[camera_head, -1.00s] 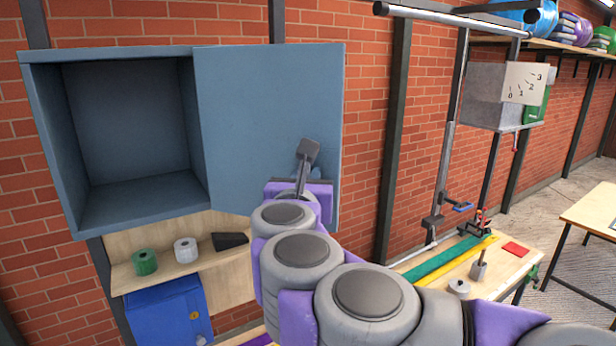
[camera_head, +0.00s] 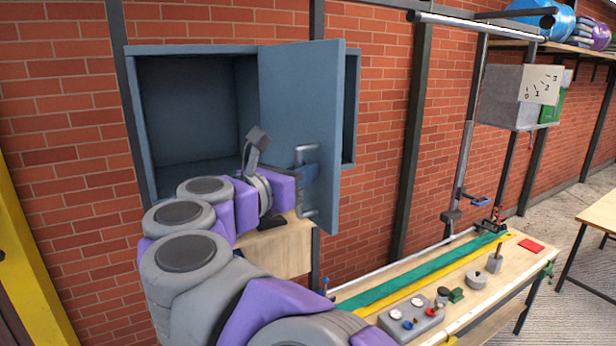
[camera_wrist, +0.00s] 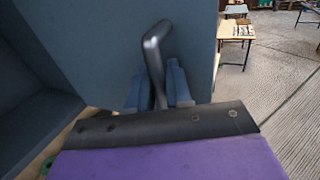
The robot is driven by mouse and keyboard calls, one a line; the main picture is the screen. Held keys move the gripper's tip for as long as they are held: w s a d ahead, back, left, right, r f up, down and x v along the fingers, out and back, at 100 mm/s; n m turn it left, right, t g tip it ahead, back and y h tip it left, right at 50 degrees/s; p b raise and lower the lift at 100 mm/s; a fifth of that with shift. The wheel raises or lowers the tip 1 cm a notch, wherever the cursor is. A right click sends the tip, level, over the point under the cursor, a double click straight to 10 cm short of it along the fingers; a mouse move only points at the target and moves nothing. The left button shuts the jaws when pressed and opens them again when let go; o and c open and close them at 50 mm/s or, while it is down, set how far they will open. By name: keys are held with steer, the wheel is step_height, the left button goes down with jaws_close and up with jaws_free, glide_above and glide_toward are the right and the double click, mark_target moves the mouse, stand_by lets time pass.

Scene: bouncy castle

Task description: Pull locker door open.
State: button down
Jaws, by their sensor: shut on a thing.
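The blue-grey locker (camera_head: 195,50) hangs on the brick wall, with an open compartment on the left. Its door (camera_head: 300,95) stands partly open at an angle, its right edge swung out towards me. A narrow strip of dark interior shows beyond that edge. A grey bar handle (camera_head: 309,211) is upright near the right edge of the door. My gripper (camera_head: 308,172) is shut on this handle. In the wrist view, the blue fingers (camera_wrist: 158,88) close on both sides of the handle (camera_wrist: 152,50), with the door (camera_wrist: 100,35) behind. The fingertips are partly hidden.
A workbench (camera_head: 480,305) with green and yellow strips, a button box (camera_head: 412,318) and small items runs along the wall at the right. A wooden shelf (camera_head: 270,250) is below the locker. A grey dial box (camera_head: 520,95) hangs at the right. Floor shows at far right.

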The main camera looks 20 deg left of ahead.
steer(key=shift+s+a+r+b, duration=0.1)
steer(key=shift+s+a+b, duration=0.25)
steer(key=shift+s+a, duration=0.7)
steer(key=c, duration=1.2)
jaws_free()
steer(key=shift+w, duration=0.1)
